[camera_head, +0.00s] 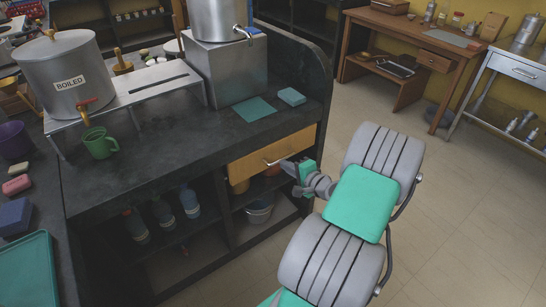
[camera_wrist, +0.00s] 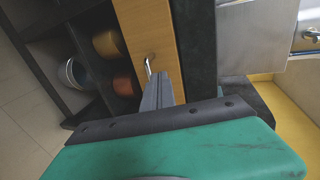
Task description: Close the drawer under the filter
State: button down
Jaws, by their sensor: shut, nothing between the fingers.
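The drawer (camera_head: 247,166) has an orange wooden front with a metal bar handle (camera_head: 279,159). It sits under the dark counter, below the steel canister with a tap (camera_head: 220,15) on a steel box, likely the filter. The front looks near the counter edge; I cannot tell whether a small gap remains. In the wrist view the drawer front (camera_wrist: 150,25) and its handle (camera_wrist: 149,66) lie just ahead. My gripper (camera_head: 287,165) is shut and empty, its fingertips (camera_wrist: 162,80) close to the front beside the handle. I cannot tell whether they touch it.
Shelves below hold blue bottles (camera_head: 190,202) and a bucket (camera_head: 259,211). The counter carries a steel canister labelled BOILED (camera_head: 62,66), a green mug (camera_head: 99,143) and a teal cloth (camera_head: 254,109). The tiled floor (camera_head: 470,190) at right is clear; a wooden desk (camera_head: 415,30) stands behind.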

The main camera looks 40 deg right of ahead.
aim_at(268, 149)
jog(key=x, duration=0.6)
jog(key=shift+w+r, duration=0.2)
jog(key=shift+w, duration=0.3)
jog(key=shift+w+d, duration=0.1)
jog(key=shift+w, duration=0.5)
jog(key=shift+w, duration=0.1)
jog(key=w, duration=0.3)
jog(key=shift+w+b, duration=0.35)
jog(key=shift+b, duration=0.05)
jog(key=shift+w+d+r, duration=0.1)
jog(key=shift+r, duration=0.1)
jog(key=shift+r, duration=0.1)
